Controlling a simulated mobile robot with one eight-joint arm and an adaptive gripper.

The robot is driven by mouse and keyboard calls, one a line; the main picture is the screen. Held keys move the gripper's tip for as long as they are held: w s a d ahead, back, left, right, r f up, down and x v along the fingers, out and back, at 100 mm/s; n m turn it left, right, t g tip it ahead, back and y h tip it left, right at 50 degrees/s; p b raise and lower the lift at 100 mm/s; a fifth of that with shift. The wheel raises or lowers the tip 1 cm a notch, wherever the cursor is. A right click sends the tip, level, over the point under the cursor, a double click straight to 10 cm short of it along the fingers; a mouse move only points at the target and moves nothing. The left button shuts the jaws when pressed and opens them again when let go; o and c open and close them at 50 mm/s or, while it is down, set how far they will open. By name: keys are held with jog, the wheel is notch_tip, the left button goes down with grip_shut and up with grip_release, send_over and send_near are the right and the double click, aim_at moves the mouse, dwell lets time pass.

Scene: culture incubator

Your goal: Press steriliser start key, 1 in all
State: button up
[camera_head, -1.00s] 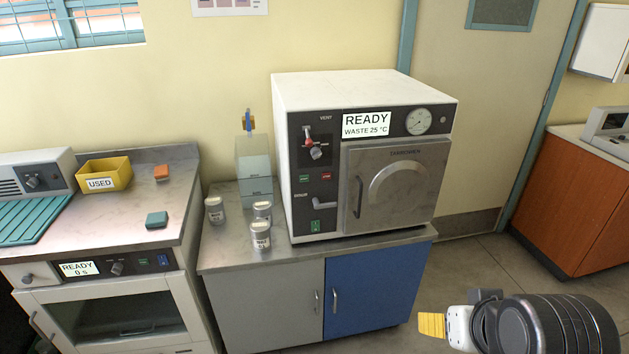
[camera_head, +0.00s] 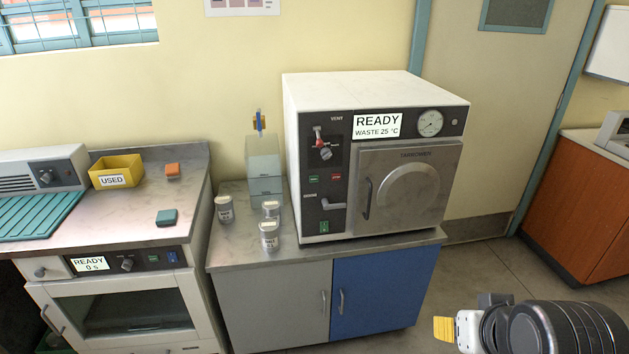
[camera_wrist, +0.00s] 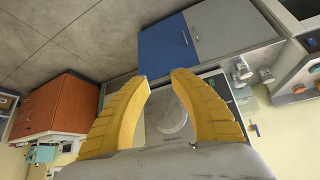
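The steriliser (camera_head: 375,155) is a white box with a dark front panel and a closed metal door (camera_head: 408,190), standing on the grey and blue cabinet. Its display (camera_head: 377,125) reads READY, WASTE 25 °C. On its panel, left of the door, are a small green key (camera_head: 313,179) and a red key (camera_head: 336,177); a green rocker switch (camera_head: 324,227) sits lower down. My gripper (camera_head: 443,328) is at the lower right, in front of and well apart from the steriliser. In the wrist view its yellow fingers (camera_wrist: 160,85) are spread and empty, with the steriliser door (camera_wrist: 166,115) beyond them.
Several lidded canisters (camera_head: 269,237) and a clear water container (camera_head: 264,165) stand left of the steriliser. Further left, a bench holds a yellow USED bin (camera_head: 116,172) and orange and teal blocks. An orange cabinet (camera_head: 580,205) stands at the right. The floor between is clear.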

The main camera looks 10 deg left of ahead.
grip_shut()
dwell(1.0)
